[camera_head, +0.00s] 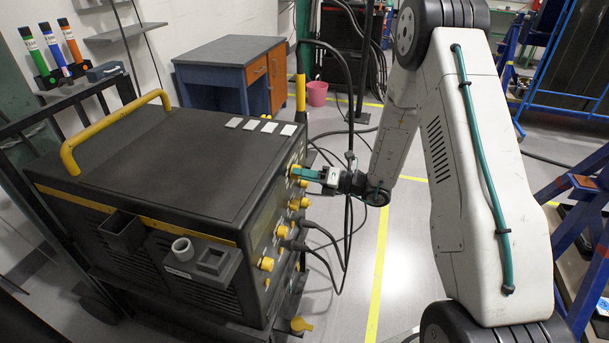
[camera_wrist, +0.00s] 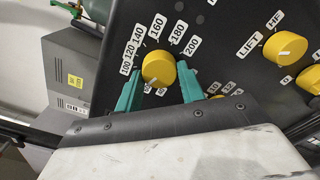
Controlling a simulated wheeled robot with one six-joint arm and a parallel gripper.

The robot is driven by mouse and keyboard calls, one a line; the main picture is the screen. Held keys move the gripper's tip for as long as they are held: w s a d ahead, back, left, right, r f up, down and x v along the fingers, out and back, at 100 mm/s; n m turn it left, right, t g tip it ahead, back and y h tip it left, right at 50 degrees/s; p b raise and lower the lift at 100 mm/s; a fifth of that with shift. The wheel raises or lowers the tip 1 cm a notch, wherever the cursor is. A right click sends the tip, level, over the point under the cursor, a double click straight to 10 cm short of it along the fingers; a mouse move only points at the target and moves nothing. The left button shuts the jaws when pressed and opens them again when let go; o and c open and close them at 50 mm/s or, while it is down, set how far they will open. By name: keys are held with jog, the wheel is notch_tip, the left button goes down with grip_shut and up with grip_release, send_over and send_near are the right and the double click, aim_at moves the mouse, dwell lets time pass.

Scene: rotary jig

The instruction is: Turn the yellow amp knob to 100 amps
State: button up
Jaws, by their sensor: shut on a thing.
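The yellow amp knob (camera_wrist: 158,67) is on the dark front panel in the wrist view, ringed by white labels. The labels 100, 120, 140, 160, 180 and 200 are readable along its left, top and right. A small white mark shows on the knob's lower left edge, away from the 100 label. The lower labels are partly hidden. My gripper (camera_head: 303,173) reaches the upper part of the welder's panel in the head view. Its teal fingers stand on both sides of the knob and are shut on it.
The dark welding machine (camera_head: 150,150) has several other yellow knobs (camera_head: 266,264) below. A yellow knob by the LIFT and HF labels (camera_wrist: 285,48) is to the right in the wrist view. Black cables (camera_head: 345,215) hang close under my gripper.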

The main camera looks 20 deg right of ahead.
jog(key=shift+m, duration=3.8)
jog(key=o, duration=1)
jog(key=shift+c, duration=0.2)
jog(key=shift+d, duration=0.15)
jog(key=v, duration=0.7)
jog(key=shift+s+d, duration=0.2)
jog(key=shift+s, duration=0.05)
